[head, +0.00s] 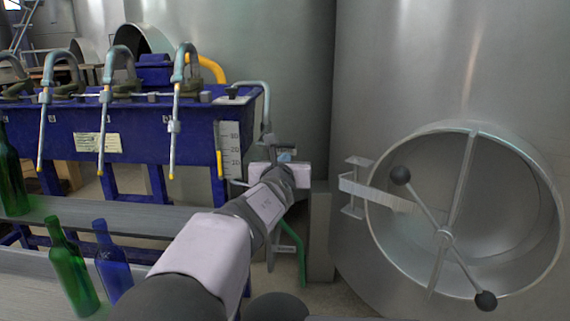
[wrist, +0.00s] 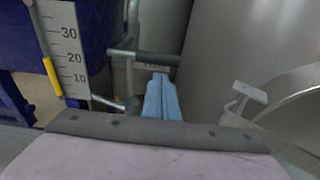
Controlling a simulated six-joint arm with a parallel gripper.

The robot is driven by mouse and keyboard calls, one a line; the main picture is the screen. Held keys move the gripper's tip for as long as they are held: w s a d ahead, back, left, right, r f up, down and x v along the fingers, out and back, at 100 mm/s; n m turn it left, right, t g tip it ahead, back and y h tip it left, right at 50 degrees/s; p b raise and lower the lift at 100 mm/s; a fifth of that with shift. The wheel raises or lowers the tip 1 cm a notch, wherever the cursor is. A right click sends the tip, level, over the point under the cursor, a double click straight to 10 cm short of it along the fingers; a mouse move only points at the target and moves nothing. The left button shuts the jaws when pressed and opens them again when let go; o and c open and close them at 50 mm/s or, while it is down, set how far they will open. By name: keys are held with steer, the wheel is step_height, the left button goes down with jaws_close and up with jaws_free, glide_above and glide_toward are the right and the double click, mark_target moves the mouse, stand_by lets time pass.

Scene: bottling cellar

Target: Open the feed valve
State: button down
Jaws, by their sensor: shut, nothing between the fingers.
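In the wrist view, a metal pipe (wrist: 128,72) stands beside the blue filler. A short bar with a dark grip (wrist: 158,59) reaches from its top to the right; it looks like the feed valve's lever. My gripper (wrist: 161,78) has light blue fingers, closed together and empty. Their tips point at the dark grip and overlap it in the picture; I cannot tell whether they touch. In the head view, my gripper (head: 286,155) is at the filler's right end, near the curved pipe (head: 265,110). My wrist hides most of the valve there.
The blue filler (head: 150,125) with hooked spouts and a level scale (head: 231,150) is at left. A large steel tank with a round open hatch (head: 465,128) is at right. Green and blue bottles (head: 70,268) stand on the conveyor at lower left.

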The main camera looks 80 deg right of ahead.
mark_target(286, 143)
steer(key=shift+a+r+p, duration=0.1)
steer(key=shift+r+p, duration=0.25)
steer(key=shift+r, duration=0.3)
steer(key=shift+s+r+n, duration=0.1)
steer(key=shift+r+n, duration=0.25)
steer(key=shift+n, duration=0.15)
steer(key=shift+r+n+g+b, duration=0.3)
steer(key=shift+r+n+b, duration=0.3)
steer(key=shift+n, duration=0.3)
steer(key=shift+r+n+g, duration=0.3)
steer(key=shift+r+n, duration=0.45)
steer(key=shift+n, duration=0.25)
steer(key=w+r+n+g+h+p, duration=0.1)
steer(key=w+r+n+p, duration=0.2)
steer(key=n, duration=0.6)
steer(key=shift+w+r, duration=1.05)
steer(key=shift+r, duration=0.15)
steer(key=shift+w, duration=0.15)
